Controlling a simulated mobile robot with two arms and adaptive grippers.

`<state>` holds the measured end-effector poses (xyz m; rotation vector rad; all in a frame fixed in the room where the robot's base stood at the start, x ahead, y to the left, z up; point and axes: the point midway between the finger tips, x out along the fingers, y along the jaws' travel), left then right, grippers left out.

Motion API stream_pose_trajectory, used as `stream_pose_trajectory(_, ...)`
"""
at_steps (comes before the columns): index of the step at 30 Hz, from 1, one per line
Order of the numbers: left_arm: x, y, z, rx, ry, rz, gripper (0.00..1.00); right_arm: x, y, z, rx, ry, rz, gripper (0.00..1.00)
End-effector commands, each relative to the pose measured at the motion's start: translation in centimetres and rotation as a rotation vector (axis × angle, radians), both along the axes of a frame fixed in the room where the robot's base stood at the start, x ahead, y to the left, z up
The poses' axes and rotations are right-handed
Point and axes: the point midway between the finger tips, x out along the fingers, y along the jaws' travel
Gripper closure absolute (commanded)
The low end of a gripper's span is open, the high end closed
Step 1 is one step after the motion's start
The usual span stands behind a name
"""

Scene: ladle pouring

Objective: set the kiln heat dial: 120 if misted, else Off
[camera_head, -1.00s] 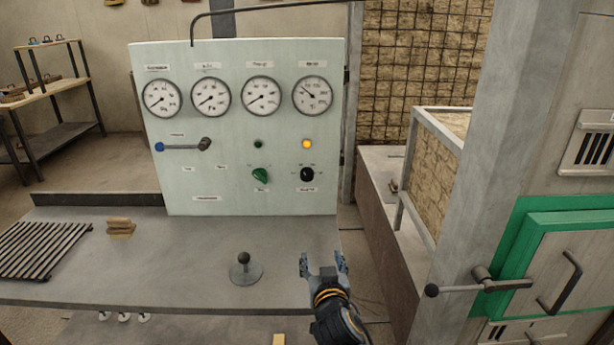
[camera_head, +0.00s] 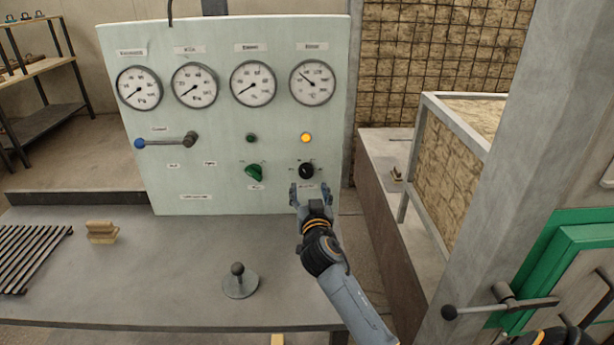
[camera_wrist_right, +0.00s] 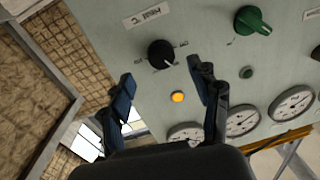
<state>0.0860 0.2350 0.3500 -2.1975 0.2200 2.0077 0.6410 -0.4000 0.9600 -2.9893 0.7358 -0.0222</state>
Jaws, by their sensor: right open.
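The pale green control panel (camera_head: 225,110) stands behind the grey bench. The black dial (camera_head: 306,171) is at its lower right, under a lit amber lamp (camera_head: 306,138). In the right wrist view the black dial (camera_wrist_right: 161,54) has a white pointer mark and small labels around it, too small to read. My right gripper (camera_head: 310,190) is open and empty, just below and in front of the black dial. In the wrist view its two fingers (camera_wrist_right: 165,85) are spread, with the amber lamp (camera_wrist_right: 178,97) seen between them. My left gripper is not in view.
A green knob (camera_head: 255,173) sits left of the black dial under a dark lamp. Several gauges (camera_head: 253,84) line the panel top. A blue-tipped lever (camera_head: 165,142) is at left. A joystick (camera_head: 239,283) and brush (camera_head: 101,232) are on the bench. A green-framed door (camera_head: 575,260) is at right.

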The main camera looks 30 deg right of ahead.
Motion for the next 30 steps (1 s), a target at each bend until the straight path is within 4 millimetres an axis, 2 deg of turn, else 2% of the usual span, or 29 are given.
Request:
stream_pose_trajectory(3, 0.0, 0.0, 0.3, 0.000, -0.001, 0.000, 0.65, 2.1, -1.1, 0.2, -0.003, -0.001, 0.000, 0.38)
stream_pose_trajectory(9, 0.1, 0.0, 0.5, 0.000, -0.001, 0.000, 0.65, 4.4, -2.3, 0.1, -0.001, 0.000, 0.000, 0.38)
stream_pose_trajectory(15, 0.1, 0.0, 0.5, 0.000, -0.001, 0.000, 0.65, 5.4, -2.9, 0.0, -0.001, 0.000, 0.000, 0.38)
stream_pose_trajectory(23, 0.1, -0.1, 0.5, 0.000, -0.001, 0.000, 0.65, 5.5, -2.9, 0.0, 0.000, 0.000, 0.000, 0.38)
stream_pose_trajectory(24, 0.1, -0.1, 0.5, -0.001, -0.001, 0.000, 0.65, 5.5, -2.9, 0.0, 0.000, 0.000, 0.000, 0.40)
stream_pose_trajectory(25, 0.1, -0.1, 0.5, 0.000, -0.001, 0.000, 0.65, 5.5, -2.9, 0.0, 0.000, 0.000, 0.000, 0.46)
stream_pose_trajectory(30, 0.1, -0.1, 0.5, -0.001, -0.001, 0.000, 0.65, 5.5, -2.9, 0.0, 0.000, 0.000, 0.000, 0.80)
